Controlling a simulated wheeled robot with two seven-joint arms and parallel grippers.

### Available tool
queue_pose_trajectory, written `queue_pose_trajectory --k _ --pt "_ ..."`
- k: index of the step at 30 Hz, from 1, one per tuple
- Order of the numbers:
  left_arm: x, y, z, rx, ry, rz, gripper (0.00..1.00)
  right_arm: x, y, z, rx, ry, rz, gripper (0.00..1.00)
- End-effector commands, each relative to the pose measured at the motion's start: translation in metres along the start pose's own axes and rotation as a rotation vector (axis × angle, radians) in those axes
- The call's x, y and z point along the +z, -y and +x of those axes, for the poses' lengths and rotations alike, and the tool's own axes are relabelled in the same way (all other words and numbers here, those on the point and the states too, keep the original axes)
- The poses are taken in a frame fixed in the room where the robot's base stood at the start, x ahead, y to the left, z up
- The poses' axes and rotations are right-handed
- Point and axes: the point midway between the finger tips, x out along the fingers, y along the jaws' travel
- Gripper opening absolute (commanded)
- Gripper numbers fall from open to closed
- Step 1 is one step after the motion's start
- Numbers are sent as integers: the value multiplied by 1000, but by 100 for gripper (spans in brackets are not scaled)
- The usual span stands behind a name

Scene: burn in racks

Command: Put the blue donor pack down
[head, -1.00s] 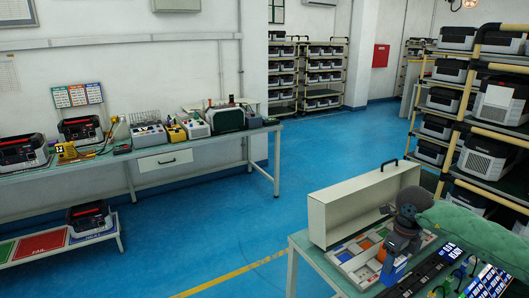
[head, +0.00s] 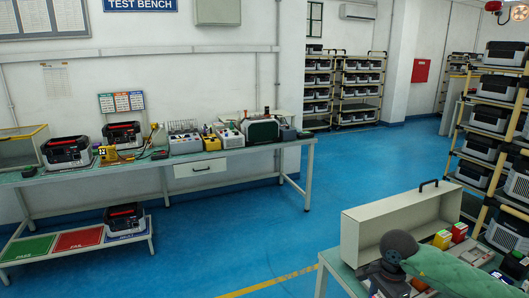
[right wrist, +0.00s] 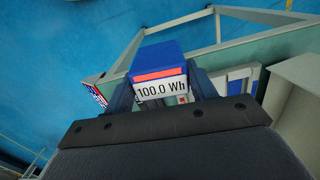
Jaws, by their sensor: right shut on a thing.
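The blue donor pack (right wrist: 158,60) shows in the right wrist view, with a red stripe and a white label reading "100.0 Wh". My right gripper (right wrist: 161,88) is shut on it, one dark finger on each side. Open blue floor shows beyond the pack, and a pale green bench edge (right wrist: 125,65) lies behind it. Whether the pack touches any surface cannot be told. My left gripper is not in view.
A long test bench (head: 240,150) holds several devices. Blue floor between is clear.

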Motion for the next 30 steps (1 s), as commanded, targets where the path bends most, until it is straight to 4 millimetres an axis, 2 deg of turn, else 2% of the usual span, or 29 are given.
queue_pose_trajectory --k 18,24,30 --pt "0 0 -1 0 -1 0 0 86 29 27 -2 -17 -981 15" --pt "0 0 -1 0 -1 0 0 103 34 32 1 -24 -1184 15" --pt "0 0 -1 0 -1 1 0 109 35 34 3 -25 -1260 15"
